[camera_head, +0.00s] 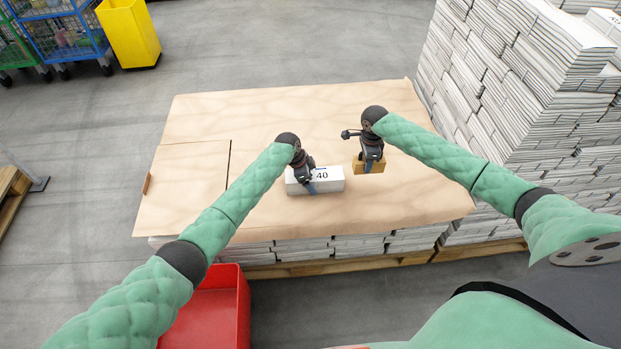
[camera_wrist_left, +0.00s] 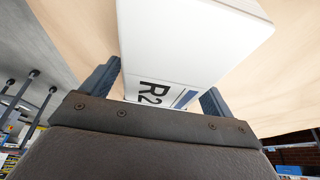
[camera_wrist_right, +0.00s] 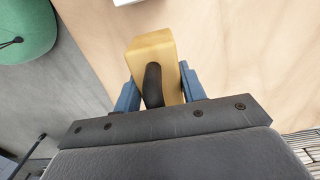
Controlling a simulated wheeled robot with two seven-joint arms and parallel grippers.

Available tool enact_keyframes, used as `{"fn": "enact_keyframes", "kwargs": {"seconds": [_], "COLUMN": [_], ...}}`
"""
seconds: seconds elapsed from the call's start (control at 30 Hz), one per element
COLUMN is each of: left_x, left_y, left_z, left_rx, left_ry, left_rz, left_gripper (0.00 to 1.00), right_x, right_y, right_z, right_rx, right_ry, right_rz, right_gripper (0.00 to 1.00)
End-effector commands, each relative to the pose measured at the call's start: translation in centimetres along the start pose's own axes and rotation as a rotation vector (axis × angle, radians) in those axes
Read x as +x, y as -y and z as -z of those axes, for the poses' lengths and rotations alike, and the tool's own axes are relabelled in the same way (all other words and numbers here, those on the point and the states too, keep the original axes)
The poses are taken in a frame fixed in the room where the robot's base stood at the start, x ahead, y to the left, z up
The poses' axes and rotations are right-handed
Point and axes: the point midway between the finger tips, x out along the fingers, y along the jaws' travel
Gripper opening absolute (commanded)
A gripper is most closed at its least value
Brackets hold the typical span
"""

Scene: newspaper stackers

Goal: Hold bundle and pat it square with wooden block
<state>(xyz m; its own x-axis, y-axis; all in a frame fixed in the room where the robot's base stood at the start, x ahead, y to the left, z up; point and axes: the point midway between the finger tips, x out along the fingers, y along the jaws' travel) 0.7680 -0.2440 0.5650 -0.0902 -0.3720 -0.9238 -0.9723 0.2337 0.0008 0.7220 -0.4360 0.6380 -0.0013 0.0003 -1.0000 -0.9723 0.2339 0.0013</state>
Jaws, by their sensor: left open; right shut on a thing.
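The white bundle (camera_head: 328,181), with a label reading "40", lies on the brown sheet over the stack. In the left wrist view the bundle (camera_wrist_left: 190,40) lies between the spread fingers, with "R2" lettering facing the camera. My left gripper (camera_head: 311,187) is open at the left part of the bundle. The wooden block (camera_head: 377,165) is to the right of the bundle, apart from it. My right gripper (camera_head: 369,167) is shut on the block. In the right wrist view the block (camera_wrist_right: 150,50) shows a dark handle between the blue fingers.
The brown sheet (camera_head: 215,115) covers a wide pallet stack with much free room. Tall newspaper stacks (camera_head: 500,100) stand close on the right. A red bin (camera_head: 243,310) is at the front left. A small brown piece (camera_head: 147,183) is at the sheet's left edge.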

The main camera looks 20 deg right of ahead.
Motion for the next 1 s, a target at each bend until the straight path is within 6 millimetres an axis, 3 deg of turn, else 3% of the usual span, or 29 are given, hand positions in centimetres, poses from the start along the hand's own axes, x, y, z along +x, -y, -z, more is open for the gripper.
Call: {"fn": "enact_keyframes", "kwargs": {"seconds": [0.23, 0.7, 1.0], "left_x": [-2.1, -10.3, -11.9], "left_y": [0.1, 0.1, 0.1], "left_z": [0.0, 0.0, 0.0], "left_rx": [0.001, 0.001, 0.0], "left_ry": [-0.001, 0.0, 0.0], "left_rz": [0.002, 0.001, 0.0], "left_gripper": [0.87, 0.87, 0.87], "right_x": [-0.1, 0.0, 0.0], "right_y": [0.0, 0.0, 0.0], "right_z": [0.0, 0.0, 0.0], "right_rx": [0.0, 0.0, 0.0], "right_ry": [0.0, 0.0, 0.0], "right_rz": [0.001, 0.001, 0.001], "right_gripper": [0.11, 0.11, 0.11]}}
